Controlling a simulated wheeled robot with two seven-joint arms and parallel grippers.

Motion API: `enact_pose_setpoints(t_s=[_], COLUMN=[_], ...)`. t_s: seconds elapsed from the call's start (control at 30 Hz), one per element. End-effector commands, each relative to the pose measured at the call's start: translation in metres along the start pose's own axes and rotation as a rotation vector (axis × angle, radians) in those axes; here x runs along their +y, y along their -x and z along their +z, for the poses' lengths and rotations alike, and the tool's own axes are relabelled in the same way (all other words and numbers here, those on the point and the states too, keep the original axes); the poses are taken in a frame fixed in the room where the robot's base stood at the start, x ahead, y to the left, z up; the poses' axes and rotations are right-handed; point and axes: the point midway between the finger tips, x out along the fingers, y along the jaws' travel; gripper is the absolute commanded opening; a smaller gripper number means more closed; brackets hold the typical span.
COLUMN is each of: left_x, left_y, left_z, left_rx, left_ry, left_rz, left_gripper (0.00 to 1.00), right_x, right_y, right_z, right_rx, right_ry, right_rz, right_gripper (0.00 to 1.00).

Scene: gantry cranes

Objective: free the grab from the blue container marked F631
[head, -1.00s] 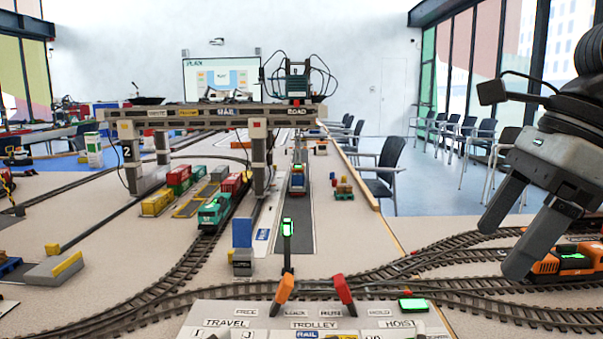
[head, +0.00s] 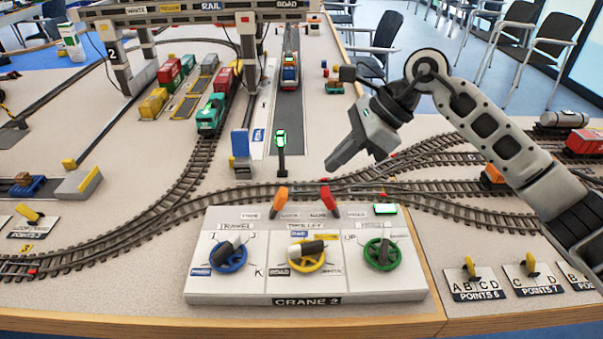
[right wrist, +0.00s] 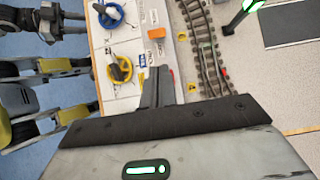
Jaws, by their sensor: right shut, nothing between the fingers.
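The gantry crane (head: 200,12), marked 2, spans the tracks at the back left. Its top and trolley are cut off in the head view, and I cannot make out the grab. A small blue block (head: 290,60) rides a vehicle in the lane beyond the signal; I cannot read F631 on it. The CRANE 2 panel (head: 225,296) has a blue travel wheel (head: 228,254), a yellow trolley wheel (head: 306,254) and a green hoist wheel (head: 381,252). Behind them stand an orange lever (head: 280,200) and a red lever (head: 328,199). My right gripper (head: 331,165) is shut, empty, above and behind these levers.
Curved tracks (head: 180,212) run behind the panel. A signal post (head: 281,150) with a green lamp and a blue upright block (head: 240,143) stand beyond. A teal locomotive (head: 210,117) is on the left track. Points switches (head: 478,290) lie right of the panel. A green lamp (head: 385,209) glows on the panel.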

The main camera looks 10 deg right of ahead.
Motion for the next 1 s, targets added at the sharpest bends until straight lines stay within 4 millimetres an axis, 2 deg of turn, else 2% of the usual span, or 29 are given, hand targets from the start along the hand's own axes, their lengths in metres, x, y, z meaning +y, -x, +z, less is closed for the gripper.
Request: enact_pose_setpoints(t_s=[0.33,0.47,0.8,1.0], left_x=[0.000,0.000,0.000,-0.001], left_y=[0.000,0.000,0.002,0.002], left_z=[0.000,-0.001,-0.001,-0.001], left_rx=[0.001,0.001,-0.006,-0.009], left_ry=[0.000,-0.001,-0.007,-0.009], left_rz=[-0.001,-0.001,-0.005,-0.006], left_gripper=[0.36,0.36,0.36,0.36], right_x=[0.000,0.000,0.001,0.000], right_y=[-0.003,-0.011,-0.070,-0.095], right_z=[0.000,0.000,0.000,0.000], right_rx=[-0.001,-0.003,-0.002,-0.002], right_ry=[0.002,0.001,-0.001,0.000], right_rz=[0.000,0.003,0.004,0.001], right_gripper=[0.00,0.00,0.00,0.00])
